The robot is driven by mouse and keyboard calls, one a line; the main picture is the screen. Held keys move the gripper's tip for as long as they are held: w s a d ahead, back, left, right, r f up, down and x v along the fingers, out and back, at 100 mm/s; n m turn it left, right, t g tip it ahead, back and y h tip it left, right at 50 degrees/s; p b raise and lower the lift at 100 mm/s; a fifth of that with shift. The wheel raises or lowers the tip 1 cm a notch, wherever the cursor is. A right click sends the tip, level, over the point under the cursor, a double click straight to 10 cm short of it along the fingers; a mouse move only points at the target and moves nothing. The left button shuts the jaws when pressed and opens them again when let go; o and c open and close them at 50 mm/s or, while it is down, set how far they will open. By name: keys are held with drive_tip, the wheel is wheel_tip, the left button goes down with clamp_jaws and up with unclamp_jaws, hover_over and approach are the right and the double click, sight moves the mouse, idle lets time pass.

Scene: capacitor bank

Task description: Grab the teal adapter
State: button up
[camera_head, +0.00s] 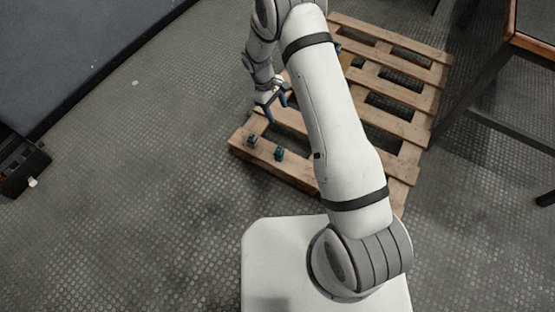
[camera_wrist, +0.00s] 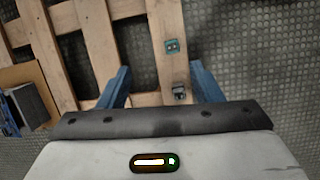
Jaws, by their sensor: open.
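The teal adapter (camera_head: 279,154) is a small block on the near left corner of a wooden pallet in the head view. In the wrist view the teal adapter (camera_wrist: 171,46) lies on a pallet slat, with two small dark marks on its top. My gripper (camera_head: 276,110) is above the pallet, up and a little left of the adapter in the head view. Its two blue fingers are spread apart with nothing held between them. In the wrist view the adapter shows beyond my gripper (camera_wrist: 160,80), between the lines of the fingers and nearer the right one.
A small grey block (camera_head: 252,140) sits on the pallet (camera_head: 405,130) left of the adapter; it also shows in the wrist view (camera_wrist: 179,93) close to the right finger. A table (camera_head: 530,40) stands at right. A dark case (camera_head: 22,165) lies on the floor at left.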

drive_tip(key=n+b, duration=0.2)
drive_tip(key=b, duration=0.2)
approach(279, 149)
drive_tip(key=shift+g+h, duration=0.3)
drive_tip(key=shift+h, duration=0.1)
drive_tip(key=f, duration=0.2)
drive_tip(key=s+f, duration=0.1)
drive_tip(key=f, duration=0.1)
drive_tip(key=shift+d+f, duration=0.1)
drive_tip(key=shift+f, duration=0.2)
drive_tip(key=b+x, duration=0.1)
drive_tip(key=x, duration=0.3)
drive_tip(key=b+x, duration=0.1)
drive_tip(key=x, duration=0.1)
drive_tip(key=shift+w+d+r+b, duration=0.1)
drive_tip(key=shift+w+d+b, duration=0.2)
drive_tip(key=shift+b, duration=0.05)
drive_tip(key=shift+r, duration=0.1)
drive_tip(key=shift+c, duration=0.2)
drive_tip(key=c, duration=1.1)
